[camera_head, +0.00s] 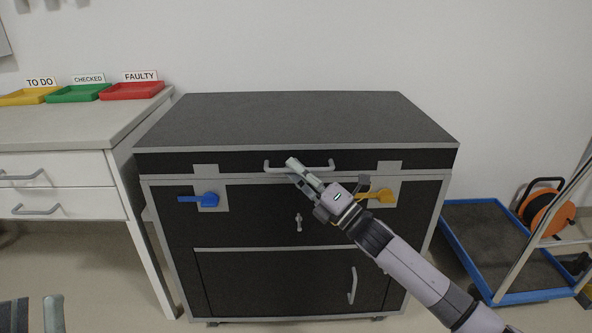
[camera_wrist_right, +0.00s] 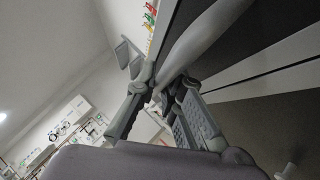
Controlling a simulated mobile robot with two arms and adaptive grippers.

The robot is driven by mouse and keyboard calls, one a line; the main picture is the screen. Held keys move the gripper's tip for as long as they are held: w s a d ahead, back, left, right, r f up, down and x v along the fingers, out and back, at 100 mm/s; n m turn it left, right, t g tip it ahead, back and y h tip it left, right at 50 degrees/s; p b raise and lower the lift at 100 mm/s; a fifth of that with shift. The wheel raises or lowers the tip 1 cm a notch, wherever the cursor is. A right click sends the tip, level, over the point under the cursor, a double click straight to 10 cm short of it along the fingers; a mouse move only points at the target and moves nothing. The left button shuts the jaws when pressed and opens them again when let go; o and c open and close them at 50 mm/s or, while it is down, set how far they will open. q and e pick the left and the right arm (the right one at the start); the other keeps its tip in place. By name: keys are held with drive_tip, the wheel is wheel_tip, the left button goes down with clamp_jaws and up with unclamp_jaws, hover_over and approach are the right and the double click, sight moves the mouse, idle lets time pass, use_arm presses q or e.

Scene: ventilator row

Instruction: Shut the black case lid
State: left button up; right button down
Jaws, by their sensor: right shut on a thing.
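The black case (camera_head: 235,228) stands against the wall with grey metal edges. Its black lid (camera_head: 300,118) lies level over the body, its front rim at the body's top rim with no clear gap showing. A grey bar handle (camera_head: 320,168) is on the lid's front; it also crosses the right wrist view (camera_wrist_right: 205,38). My right gripper (camera_head: 297,170) is shut on this handle, its fingers hiding part of the bar. The fingers of my left gripper (camera_head: 34,314) show at the bottom left corner, apart and empty, far from the case.
A blue latch (camera_head: 205,200) and a yellow latch (camera_head: 380,196) sit on the case front. A white desk (camera_head: 75,135) with labelled trays stands at left. A blue-edged trolley (camera_head: 500,245) and an orange cable reel (camera_head: 546,212) are at right.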

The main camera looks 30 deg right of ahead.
drive_tip(key=c, duration=1.8)
unclamp_jaws()
drive_tip(key=shift+s+f, duration=0.1)
drive_tip(key=shift+f, duration=0.55)
drive_tip(key=shift+o, duration=0.6)
drive_tip(key=shift+r, duration=0.15)
drive_tip(key=shift+r, duration=0.1)
drive_tip(key=v, duration=1.2)
